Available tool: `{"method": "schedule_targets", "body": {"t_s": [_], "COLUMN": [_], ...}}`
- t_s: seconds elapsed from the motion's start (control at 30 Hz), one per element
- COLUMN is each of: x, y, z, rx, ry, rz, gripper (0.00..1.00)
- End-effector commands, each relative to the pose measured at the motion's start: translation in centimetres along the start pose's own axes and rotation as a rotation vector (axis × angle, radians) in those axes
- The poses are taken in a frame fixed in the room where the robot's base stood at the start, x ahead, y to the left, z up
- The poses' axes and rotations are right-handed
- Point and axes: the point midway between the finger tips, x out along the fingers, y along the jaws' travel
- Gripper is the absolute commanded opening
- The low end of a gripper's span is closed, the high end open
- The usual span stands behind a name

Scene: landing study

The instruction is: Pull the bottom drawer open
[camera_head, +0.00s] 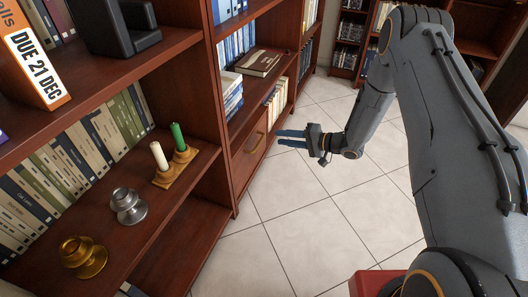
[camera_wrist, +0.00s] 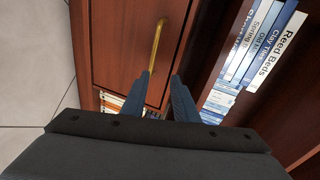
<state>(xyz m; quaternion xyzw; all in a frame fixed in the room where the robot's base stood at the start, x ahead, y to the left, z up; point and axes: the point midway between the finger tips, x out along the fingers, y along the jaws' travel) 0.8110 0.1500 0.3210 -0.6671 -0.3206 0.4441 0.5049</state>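The wooden drawer front (camera_head: 247,160) sits low in the bookcase, left of my gripper, and looks flush with the frame. Its curved brass handle (camera_head: 255,142) shows on its face. In the wrist view the drawer front (camera_wrist: 118,45) fills the upper middle, with the handle (camera_wrist: 158,42) running toward the fingertips. My gripper (camera_head: 280,137) is out in front of the drawer, fingers pointing at it. In the wrist view its two fingers (camera_wrist: 162,76) are apart with nothing held.
Books (camera_head: 276,107) stand on the shelf by the drawer, and upright books (camera_wrist: 262,45) show at right in the wrist view. Candles (camera_head: 160,156) and metal holders (camera_head: 128,205) stand on the nearer shelf. The tiled floor (camera_head: 300,215) before the bookcase is clear.

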Motion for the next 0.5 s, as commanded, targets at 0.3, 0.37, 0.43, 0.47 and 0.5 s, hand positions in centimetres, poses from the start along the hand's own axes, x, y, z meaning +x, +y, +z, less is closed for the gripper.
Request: {"method": "schedule_targets", "body": {"t_s": [0.3, 0.37, 0.43, 0.47, 0.5], "x": [2.0, 2.8, 3.9, 4.3, 5.0], "y": [2.4, 2.3, 2.3, 2.2, 2.2], "z": [2.0, 2.0, 2.1, 2.2, 2.2], "rx": [0.079, 0.078, 0.078, 0.078, 0.078], "ry": [-0.079, -0.080, -0.079, -0.079, -0.079], "rz": [-0.071, -0.070, -0.070, -0.070, -0.069], "gripper": [0.27, 0.27, 0.27, 0.27, 0.27]}}
